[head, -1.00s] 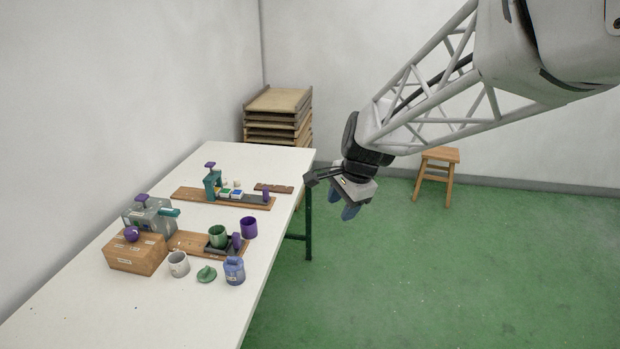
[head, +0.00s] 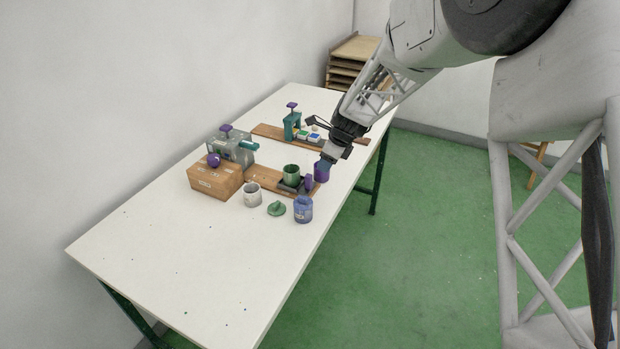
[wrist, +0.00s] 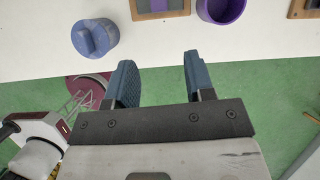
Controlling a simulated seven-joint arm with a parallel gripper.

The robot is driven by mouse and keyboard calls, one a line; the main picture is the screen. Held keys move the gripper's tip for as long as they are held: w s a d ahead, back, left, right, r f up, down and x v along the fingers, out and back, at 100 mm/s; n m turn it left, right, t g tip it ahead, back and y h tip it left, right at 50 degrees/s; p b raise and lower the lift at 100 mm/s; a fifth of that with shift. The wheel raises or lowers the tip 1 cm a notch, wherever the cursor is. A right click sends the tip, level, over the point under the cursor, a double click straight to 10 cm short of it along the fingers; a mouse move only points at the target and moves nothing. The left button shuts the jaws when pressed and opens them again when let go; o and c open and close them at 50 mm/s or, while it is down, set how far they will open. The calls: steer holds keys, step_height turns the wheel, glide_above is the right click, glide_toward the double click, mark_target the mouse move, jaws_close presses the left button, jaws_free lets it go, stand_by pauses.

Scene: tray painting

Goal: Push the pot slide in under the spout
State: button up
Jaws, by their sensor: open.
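The green pot (head: 291,172) stands upright on the dark pot slide (head: 285,187), on a wooden board (head: 262,180). A purple knob (head: 308,184) rises at the slide's near right end. The grey dispenser (head: 228,150) with its teal spout (head: 250,145) is at the board's far left end, and the pot is apart from the spout. My gripper (head: 325,164) is open, near the table's front edge and partly covering the purple cup (head: 321,175). In the wrist view my open fingers (wrist: 158,62) hold nothing, and the board end (wrist: 160,14) lies ahead.
A blue jar (head: 303,208), a green lid (head: 276,209), a white cup (head: 253,194) and a box with a purple ball (head: 214,182) stand nearby. A second board with a teal press (head: 292,122) and paint blocks lies behind. The table's left front (head: 180,265) is clear.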

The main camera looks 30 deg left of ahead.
mark_target(310, 175)
steer(key=shift+m, duration=0.5)
steer(key=a+f, duration=0.2)
steer(key=a, duration=0.1)
steer(key=shift+w+a+f, duration=0.15)
steer(key=shift+a+f, duration=0.15)
steer(key=shift+f, duration=0.15)
steer(key=shift+x, duration=3.75)
jaws_close()
